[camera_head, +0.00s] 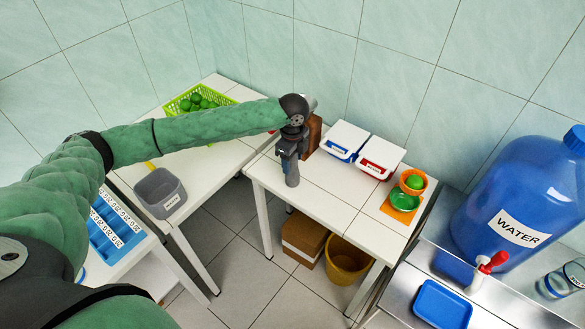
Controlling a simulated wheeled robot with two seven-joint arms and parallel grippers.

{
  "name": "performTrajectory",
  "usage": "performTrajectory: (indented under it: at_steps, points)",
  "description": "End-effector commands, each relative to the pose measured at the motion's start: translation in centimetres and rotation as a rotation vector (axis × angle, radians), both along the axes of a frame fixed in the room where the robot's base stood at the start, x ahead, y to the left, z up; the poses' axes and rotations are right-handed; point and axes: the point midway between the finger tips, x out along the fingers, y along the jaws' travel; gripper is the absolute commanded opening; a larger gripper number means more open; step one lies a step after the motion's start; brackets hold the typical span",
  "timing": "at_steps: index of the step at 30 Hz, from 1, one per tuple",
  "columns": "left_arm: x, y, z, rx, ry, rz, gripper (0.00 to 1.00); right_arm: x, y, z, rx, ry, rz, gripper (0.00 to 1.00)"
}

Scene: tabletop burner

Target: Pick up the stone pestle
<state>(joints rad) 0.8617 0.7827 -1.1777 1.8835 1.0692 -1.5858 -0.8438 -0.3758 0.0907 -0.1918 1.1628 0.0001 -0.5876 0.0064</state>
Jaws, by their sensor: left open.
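My left arm reaches from the left across to the white middle table (325,188). My left gripper (290,162) points down over the table's left part, with its jaws open. A small grey upright shape (292,178) shows right at the fingertips. It may be the stone pestle or part of a finger; I cannot tell which. No other pestle can be made out, and the gripper and wrist hide the table behind them. My right gripper is not in view.
A brown block (313,132) stands close behind the gripper. White trays with blue (344,139) and red (380,154) fronts, and orange (426,186) and green (404,200) bowls, lie to the right. The table's front middle is clear. A blue water jug (515,195) stands far right.

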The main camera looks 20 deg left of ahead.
Motion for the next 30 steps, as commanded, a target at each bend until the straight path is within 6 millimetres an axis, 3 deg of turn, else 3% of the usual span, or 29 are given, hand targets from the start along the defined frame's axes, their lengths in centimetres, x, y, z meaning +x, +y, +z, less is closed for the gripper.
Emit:
performTrajectory:
  at_steps: [9, 18, 30]
  points:
    - [-0.01, -0.01, -0.37, 0.0, 0.0, -0.001, 0.55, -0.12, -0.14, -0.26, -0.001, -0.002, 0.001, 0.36]
    - [-0.02, 0.02, -0.36, 0.0, 0.0, 0.0, 0.0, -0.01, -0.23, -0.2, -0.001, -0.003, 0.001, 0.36]
    - [0.08, 0.01, 0.24, -0.001, -0.002, 0.0, 0.0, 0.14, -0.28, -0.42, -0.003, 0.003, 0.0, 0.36]
